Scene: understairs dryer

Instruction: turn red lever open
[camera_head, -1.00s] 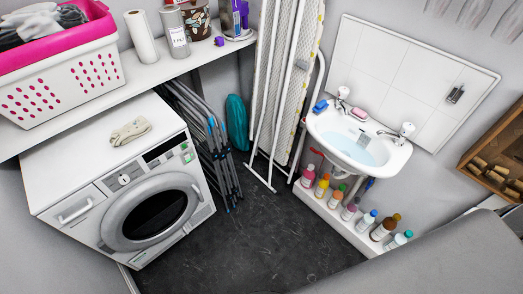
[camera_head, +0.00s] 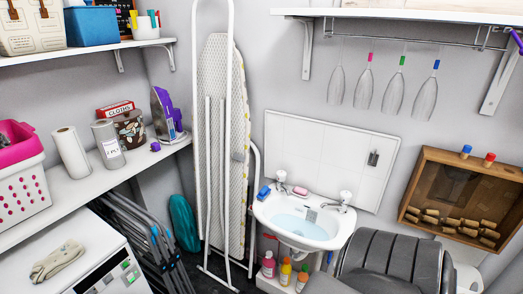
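A small red piece (camera_head: 270,236) shows below the left side of the white sink (camera_head: 300,238), beside the ironing board's frame. It may be the red lever, but it is too small to tell its shape or which way it is turned. The sink is on the back wall with two taps and water in the basin. Neither of my grippers is in view.
Bottles (camera_head: 268,264) stand below the sink. The ironing board (camera_head: 222,140) leans left of it, near folded racks (camera_head: 140,235) and the washing machine (camera_head: 105,270). A wooden cabinet (camera_head: 455,195) and hanging glasses (camera_head: 395,95) are at right. Little floor shows.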

